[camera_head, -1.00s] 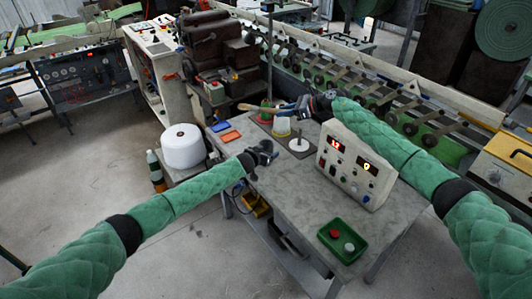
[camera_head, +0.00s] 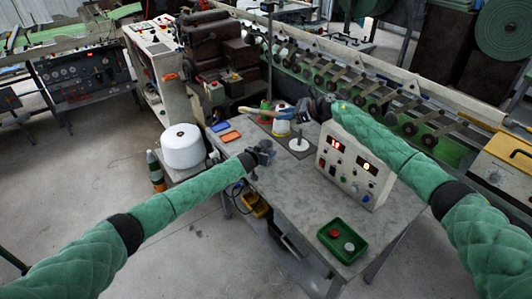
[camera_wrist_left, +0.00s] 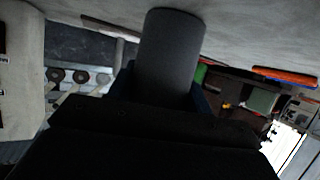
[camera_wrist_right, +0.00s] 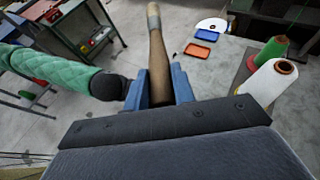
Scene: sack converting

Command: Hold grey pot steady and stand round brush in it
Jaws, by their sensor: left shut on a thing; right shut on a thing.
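The grey pot (camera_wrist_left: 170,55) is a dark grey cylinder between the jaws of my left gripper (camera_wrist_left: 155,90). In the head view, my left gripper (camera_head: 258,156) is at the table's left edge, shut on the pot. The round brush (camera_wrist_right: 158,65) has a wooden handle with a pale grey band near its far end. My right gripper (camera_wrist_right: 160,88) is shut on it. In the head view, the brush (camera_head: 255,110) points left from my right gripper (camera_head: 312,106), above the back of the table and apart from the pot. I cannot make out its bristles.
The table's middle front is clear.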

